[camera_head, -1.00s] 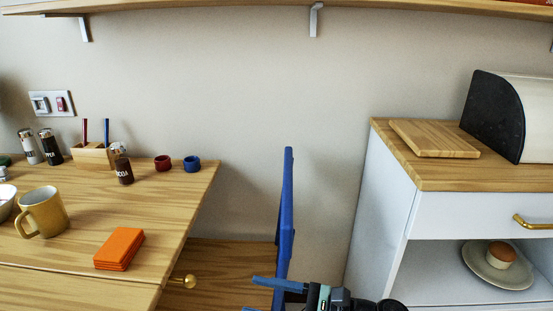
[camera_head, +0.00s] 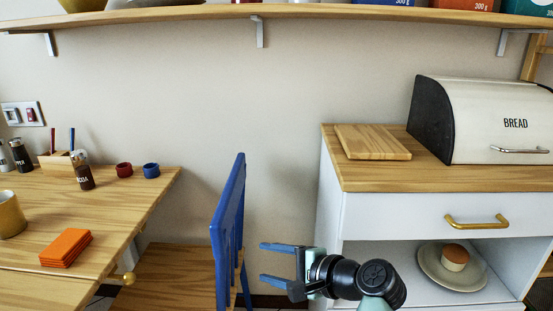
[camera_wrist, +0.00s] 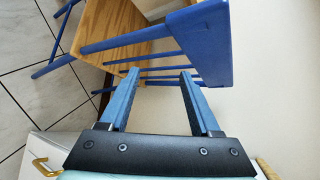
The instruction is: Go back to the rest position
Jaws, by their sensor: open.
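My gripper (camera_head: 277,263) is in the lower middle of the head view, between the blue chair and the white cabinet. Its two blue fingers point left and stand apart, with nothing between them. In the wrist view the gripper (camera_wrist: 158,78) is also open and empty, its fingers pointing toward the chair. The fingers overlap the chair in that picture; I cannot tell how near they are to it.
A blue chair (camera_head: 229,235) with a wooden seat stands left of my gripper. The wooden table (camera_head: 120,212) is further left. At right, the white cabinet (camera_head: 385,215) carries a bread box (camera_head: 490,120) and a cutting board (camera_head: 372,142). A shelf (camera_head: 300,12) runs above.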

